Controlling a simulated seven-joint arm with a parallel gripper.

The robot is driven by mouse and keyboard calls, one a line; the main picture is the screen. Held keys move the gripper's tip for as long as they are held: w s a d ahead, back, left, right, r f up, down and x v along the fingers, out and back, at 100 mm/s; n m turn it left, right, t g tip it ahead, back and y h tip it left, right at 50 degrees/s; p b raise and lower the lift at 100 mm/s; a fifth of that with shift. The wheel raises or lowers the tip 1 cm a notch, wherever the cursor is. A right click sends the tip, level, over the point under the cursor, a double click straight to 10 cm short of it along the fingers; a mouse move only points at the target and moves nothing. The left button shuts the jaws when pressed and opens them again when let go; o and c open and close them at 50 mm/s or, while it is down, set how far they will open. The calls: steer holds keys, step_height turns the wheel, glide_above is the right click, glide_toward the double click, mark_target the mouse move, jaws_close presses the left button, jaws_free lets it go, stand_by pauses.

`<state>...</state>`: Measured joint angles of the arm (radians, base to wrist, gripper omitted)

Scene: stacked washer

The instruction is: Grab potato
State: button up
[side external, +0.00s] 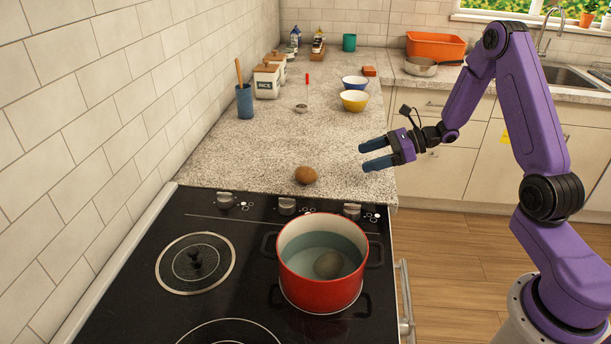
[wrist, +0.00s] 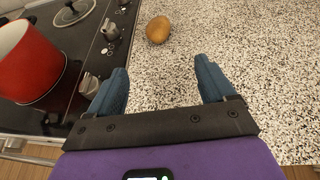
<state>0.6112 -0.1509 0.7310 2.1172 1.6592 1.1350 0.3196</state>
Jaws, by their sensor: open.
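A brown potato (side external: 306,175) lies on the speckled granite counter (side external: 250,155), close to the stove's edge. It also shows in the wrist view (wrist: 158,29), ahead of my fingers and between their lines. My gripper (side external: 368,156) is open and empty above the counter's right edge, to the right of the potato and apart from it. Its two blue fingers spread wide in the wrist view (wrist: 160,85). A second rounded, potato-like thing (side external: 328,264) sits in the water inside the red pot (side external: 320,290).
The red pot stands on the black stove (side external: 130,290), with knobs (side external: 287,206) along the stove's edge near the potato. A blue utensil cup (side external: 245,101), a yellow bowl (side external: 354,100) and canisters (side external: 267,80) stand farther back. The counter between my gripper and the potato is clear.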

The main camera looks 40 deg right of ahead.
glide_toward(311, 173)
steer(key=w+a+f, duration=0.2)
steer(key=w+f, duration=0.1)
steer(key=shift+w+a, duration=0.15)
steer(key=shift+w, duration=0.15)
steer(key=shift+x, duration=2.75)
steer(key=shift+r, duration=0.2)
steer(key=c, duration=1.1)
